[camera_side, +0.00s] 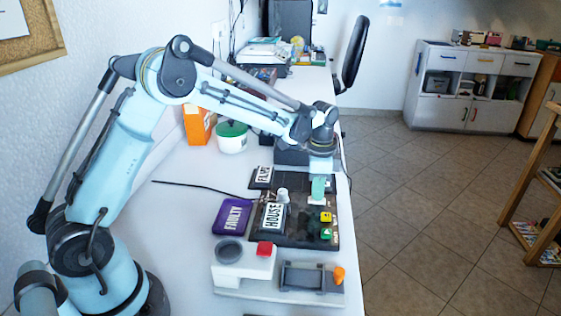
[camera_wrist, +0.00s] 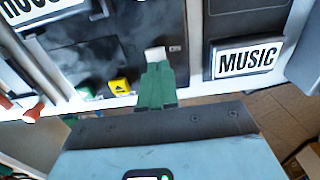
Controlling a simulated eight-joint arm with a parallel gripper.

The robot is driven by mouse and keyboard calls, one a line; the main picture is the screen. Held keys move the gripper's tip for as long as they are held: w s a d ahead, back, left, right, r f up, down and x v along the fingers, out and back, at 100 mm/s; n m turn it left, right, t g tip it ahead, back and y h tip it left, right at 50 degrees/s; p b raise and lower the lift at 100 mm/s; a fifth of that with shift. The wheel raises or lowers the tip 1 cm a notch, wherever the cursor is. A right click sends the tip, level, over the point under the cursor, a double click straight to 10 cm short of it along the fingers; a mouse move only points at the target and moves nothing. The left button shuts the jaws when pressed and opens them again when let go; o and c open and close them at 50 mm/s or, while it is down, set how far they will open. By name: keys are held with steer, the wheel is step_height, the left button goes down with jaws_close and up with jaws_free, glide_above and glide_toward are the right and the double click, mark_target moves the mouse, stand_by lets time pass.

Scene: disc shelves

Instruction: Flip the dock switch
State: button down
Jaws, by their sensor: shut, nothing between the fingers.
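A pale dock (camera_side: 238,284) stands at the front of the bench, with a grey cradle on its right part. An orange lever (camera_side: 338,275), which looks like the dock switch, stands at the right end of the cradle. An orange-red piece, probably this lever, shows at the left of the wrist view (camera_wrist: 32,113). My gripper (camera_side: 318,190) has green fingers, shut and empty, pointing down over the dark panel behind the dock. They also show in the wrist view (camera_wrist: 156,78), with a pale end at their tips. The gripper is well apart from the lever.
The dark panel (camera_side: 268,239) carries a HOUSE label (camera_side: 272,217), a yellow button (camera_side: 326,217) and a green button (camera_side: 326,234). A purple FAULTY case (camera_side: 231,215) lies left of it. A red button (camera_side: 264,249) sits on the dock. A MUSIC label (camera_wrist: 247,58) shows right.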

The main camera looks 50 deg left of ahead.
step_height(320, 180, up, 14)
steer(key=shift+w+d, duration=0.15)
steer(key=shift+d, duration=0.2)
steer(key=shift+f, duration=0.1)
steer(key=s+f+n+t, duration=0.3)
steer(key=s+n+t, duration=0.5)
steer(key=s, duration=1.1)
steer(key=w+r+m+g, duration=0.3)
steer(key=w+r+g, duration=0.25)
steer(key=w, duration=0.35)
steer(key=w+f+m+g+y, duration=0.1)
steer(key=w+f+m+g, duration=0.3)
steer(key=w, duration=0.6)
steer(key=shift+m, duration=0.5)
steer(key=f, duration=0.8)
steer(key=s+a+f, duration=0.1)
steer(key=f, duration=0.3)
steer(key=shift+a+f, duration=0.1)
steer(key=shift+f, duration=0.05)
